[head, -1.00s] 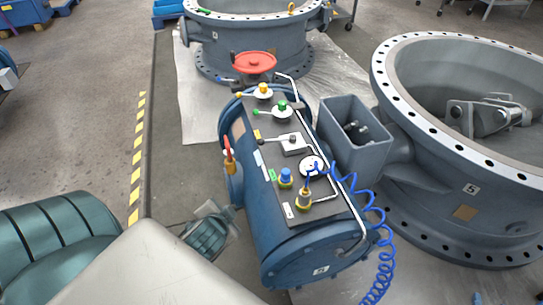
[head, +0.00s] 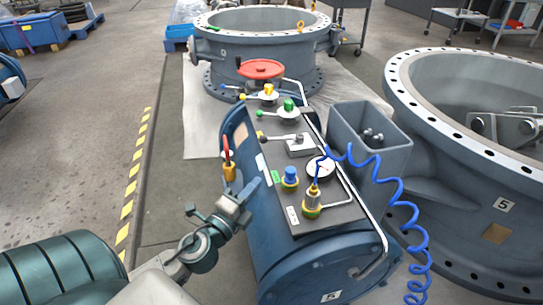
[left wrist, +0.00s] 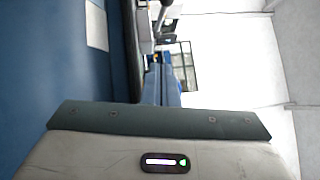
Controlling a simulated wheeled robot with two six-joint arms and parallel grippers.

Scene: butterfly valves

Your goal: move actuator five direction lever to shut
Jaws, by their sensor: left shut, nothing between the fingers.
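Actuator five (head: 262,235) is a blue cylinder with a dark sloping top panel (head: 335,214) and a "5" tag on its near end. The direction lever (head: 283,138) appears to be the metal rod with a black knob at its left end, on a grey block (head: 300,147) mid-panel. The knob points left, near a small yellow label. My left gripper (head: 250,189) is shut and empty beside the panel's left edge, nearer me than the lever. Its closed blue fingers (left wrist: 162,84) show in the left wrist view, with the blue body at left. My right gripper is out of view.
A red-handled lever (head: 228,160) stands just beyond my left gripper. The panel also holds a blue knob (head: 290,175), a brass fitting (head: 312,203) with a coiled blue hose, and yellow and green handles. A red handwheel (head: 261,69) is behind.

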